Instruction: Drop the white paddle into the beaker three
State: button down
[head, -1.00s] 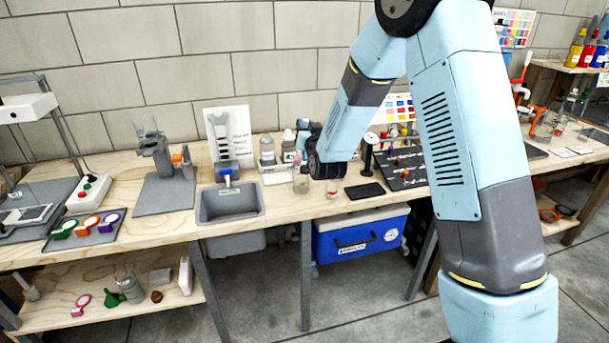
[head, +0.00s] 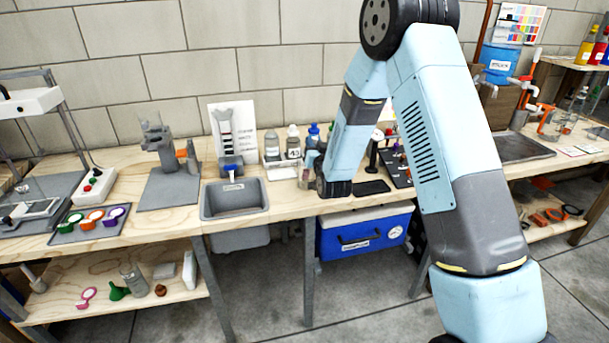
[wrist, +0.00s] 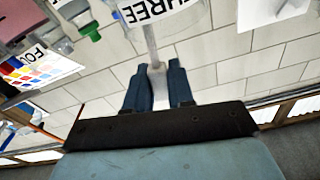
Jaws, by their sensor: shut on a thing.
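In the wrist view, my gripper (wrist: 157,70) is shut on a pale, whitish piece, which I take to be the white paddle (wrist: 150,40). Its thin stem runs up the picture from between the two dark blue fingers. A clear beaker (wrist: 198,18) with a label ending in "REE" is at the top, cut off by the frame edge. The stem overlaps the beaker in the picture; I cannot tell whether it is inside. In the head view, my dark wrist end hangs over the bench, and my fingers and the paddle are hidden. A clear vessel (head: 304,178) stands just left of it.
A grey sink (head: 235,213) is left of my wrist, with bottles (head: 292,143) behind. A black flat pad (head: 371,187) lies to the right. A blue cooler (head: 365,237) is below the bench. In the wrist view, a green-capped item (wrist: 90,31) is at upper left.

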jog(key=shift+f, duration=0.3)
jog(key=c, duration=0.9)
grip_release()
jog(key=v, duration=1.3)
jog(key=shift+s+d, duration=0.15)
jog(key=shift+s, duration=0.2)
